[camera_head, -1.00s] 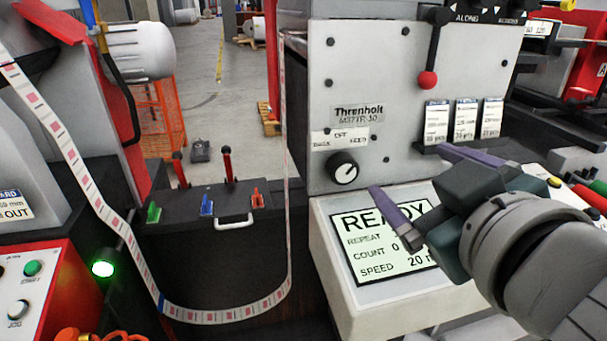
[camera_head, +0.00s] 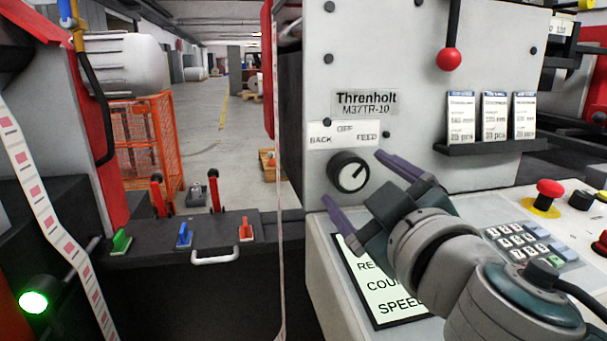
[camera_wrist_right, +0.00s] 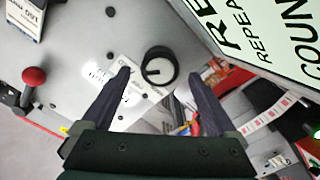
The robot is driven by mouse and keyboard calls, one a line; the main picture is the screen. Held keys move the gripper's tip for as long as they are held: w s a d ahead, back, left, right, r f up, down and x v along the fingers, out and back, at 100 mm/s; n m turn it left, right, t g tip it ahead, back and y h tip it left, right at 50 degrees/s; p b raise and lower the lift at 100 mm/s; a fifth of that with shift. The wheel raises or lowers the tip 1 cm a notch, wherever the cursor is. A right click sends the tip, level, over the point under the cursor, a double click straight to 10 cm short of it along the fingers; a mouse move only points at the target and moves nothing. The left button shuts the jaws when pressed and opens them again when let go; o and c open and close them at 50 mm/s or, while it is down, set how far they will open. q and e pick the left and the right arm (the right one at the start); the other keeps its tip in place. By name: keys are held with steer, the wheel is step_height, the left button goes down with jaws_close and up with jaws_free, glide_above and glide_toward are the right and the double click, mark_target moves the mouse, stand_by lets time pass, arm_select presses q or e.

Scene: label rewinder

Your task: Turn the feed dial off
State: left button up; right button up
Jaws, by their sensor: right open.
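The feed dial (camera_head: 348,171) is a round black knob with a white pointer mark on the grey machine panel. Its label plate (camera_head: 344,134) reads BACK, OFF and FEED. The pointer slants to the upper right, toward the FEED side. My right gripper (camera_head: 353,177) is open, with its purple fingers on either side of the dial in the picture. In the right wrist view the dial (camera_wrist_right: 160,67) shows between and just beyond the fingertips (camera_wrist_right: 155,75). I see no clear contact. My left gripper is not in view.
The display (camera_head: 385,290) lies below the dial, partly hidden by my right arm. A keypad (camera_head: 524,243) and a red mushroom button (camera_head: 548,190) are to the right. A red-knobbed lever (camera_head: 449,58) hangs above the card shelf (camera_head: 490,147). A label web runs left of the panel.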

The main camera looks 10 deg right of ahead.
mark_target(348, 172)
steer(key=shift+w, duration=1.5)
steer(key=shift+c, duration=0.2)
steer(key=c, duration=1.3)
